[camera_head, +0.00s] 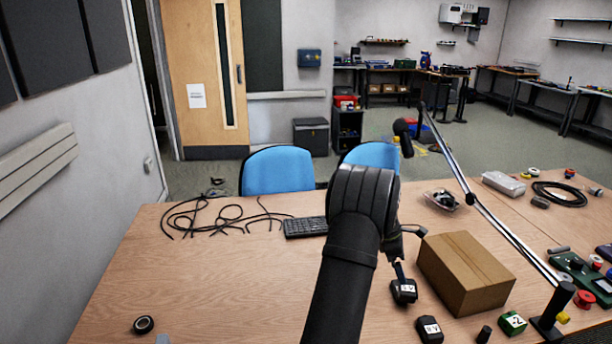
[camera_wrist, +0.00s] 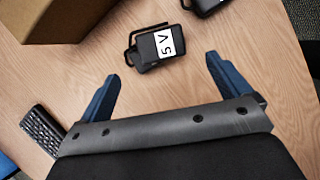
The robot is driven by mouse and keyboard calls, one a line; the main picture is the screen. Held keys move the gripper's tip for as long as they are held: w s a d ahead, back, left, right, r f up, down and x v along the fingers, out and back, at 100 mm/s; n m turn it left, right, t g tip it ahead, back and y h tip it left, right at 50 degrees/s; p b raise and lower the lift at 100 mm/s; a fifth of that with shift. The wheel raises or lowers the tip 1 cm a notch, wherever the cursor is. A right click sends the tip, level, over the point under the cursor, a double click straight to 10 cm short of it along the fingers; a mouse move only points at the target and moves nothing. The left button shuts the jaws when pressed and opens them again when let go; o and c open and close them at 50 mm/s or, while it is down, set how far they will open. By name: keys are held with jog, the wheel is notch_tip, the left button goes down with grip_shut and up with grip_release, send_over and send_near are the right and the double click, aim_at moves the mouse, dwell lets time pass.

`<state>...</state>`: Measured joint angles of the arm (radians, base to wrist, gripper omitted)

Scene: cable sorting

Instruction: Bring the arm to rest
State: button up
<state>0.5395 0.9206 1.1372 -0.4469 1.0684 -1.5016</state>
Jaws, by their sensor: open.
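My gripper (camera_wrist: 162,66) is open in the wrist view, its two blue fingers spread wide with nothing between them. A black power adapter (camera_wrist: 152,50) with a white 5V label lies on the table ahead of the fingertips, apart from them. In the head view my arm reaches up over the table's middle, and its wrist hides most of the gripper. The 5V adapter (camera_head: 404,291) shows just right of my arm.
A cardboard box (camera_head: 467,272) stands right of my arm, a keyboard (camera_head: 305,227) to its left. Another adapter (camera_head: 430,330), a green block (camera_head: 512,323) and a lamp stand (camera_head: 549,325) are at front right. Black cables (camera_head: 215,217) lie at back left. The table's left front is mostly clear.

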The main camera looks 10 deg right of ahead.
aim_at(408, 286)
jog(key=x, duration=1)
jog(key=shift+f, duration=0.2)
notch_tip(408, 286, up, 3)
jog(key=shift+f, duration=0.15)
jog(key=shift+r, duration=0.8)
